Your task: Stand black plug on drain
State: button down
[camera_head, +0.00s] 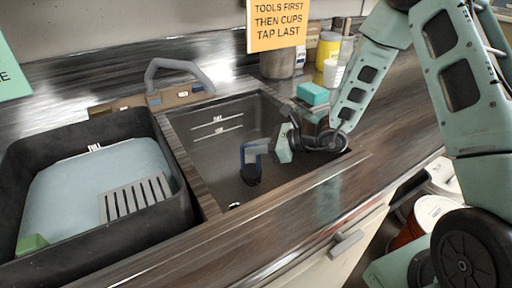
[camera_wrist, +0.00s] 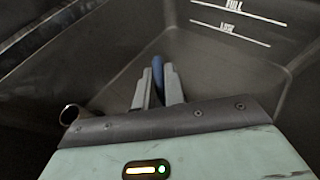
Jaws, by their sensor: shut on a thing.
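The black plug (camera_head: 250,176) hangs inside the dark sink basin (camera_head: 190,128), below my gripper (camera_head: 252,152). My gripper is shut on it, and a blue part, which looks like its handle, shows between the fingertips (camera_wrist: 158,92) in the wrist view. The plug's black body is hidden there. The drain (camera_head: 234,206) is a small ring on the basin floor near the front wall, partly cut off by the rim. A metal ring that looks like the drain shows left of my fingers in the wrist view (camera_wrist: 70,114). The plug is apart from the drain.
A black tub (camera_head: 95,137) with pale liquid and a grey slotted rack (camera_head: 135,198) stands left of the basin. A grey tap (camera_head: 178,67) is behind. A teal block (camera_head: 312,93) and several containers stand at the right rear. Basin walls surround my gripper.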

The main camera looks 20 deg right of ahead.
jog(key=shift+f+b, duration=0.4)
jog(key=shift+f, duration=0.05)
jog(key=c, duration=1.5)
grip_release()
jog(key=shift+r+p, duration=0.5)
jog(key=v, duration=1.2)
jog(key=shift+r, duration=0.1)
